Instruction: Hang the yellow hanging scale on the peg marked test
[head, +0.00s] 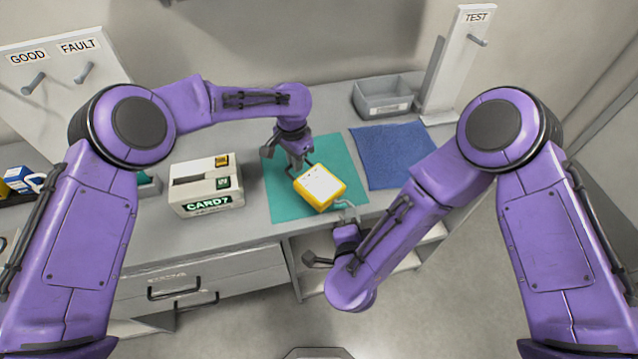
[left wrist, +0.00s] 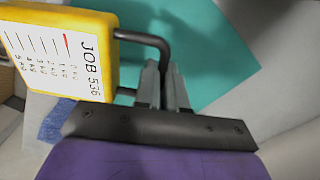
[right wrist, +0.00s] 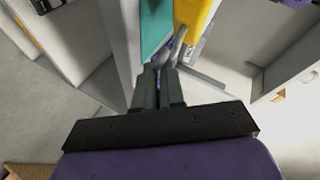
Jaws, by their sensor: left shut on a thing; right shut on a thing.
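The yellow hanging scale (head: 319,187) has a white face and is tilted over the teal mat near the table's front edge. My left gripper (head: 300,166) is shut on the scale's dark handle; the left wrist view shows the fingers (left wrist: 165,85) on the handle (left wrist: 148,40) beside the "JOB 536" face (left wrist: 55,50). My right gripper (head: 346,217) is at the scale's lower end, past the table edge. In the right wrist view its fingers (right wrist: 160,80) are shut on the grey hook (right wrist: 178,45). The peg marked TEST (head: 477,40) is empty, on a white upright board at the back right.
A teal mat (head: 280,200) and a blue cloth (head: 395,155) lie on the table. A grey bin (head: 385,98) stands at the back, near the TEST board. A GOOD and FAULT peg board (head: 55,100) is at left.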

